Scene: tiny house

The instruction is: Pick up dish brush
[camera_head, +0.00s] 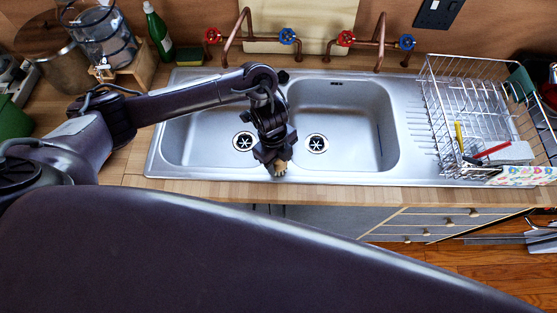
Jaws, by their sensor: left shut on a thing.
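My left gripper (272,156) hangs over the front edge of the double sink, near the middle divider. It is shut on a small tan thing, the dish brush (280,169). Only a short tan end of the brush shows below the fingers. The gripper hides the rest, and I cannot tell whether the brush touches the sink rim. My right gripper is not in view.
The steel sink (345,110) has two empty basins. A wire dish rack (470,105) stands on the right. Copper pipes with red and blue taps (288,36) rise behind. A green bottle (158,32), a sponge (190,55) and a glass dispenser (100,35) stand at back left.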

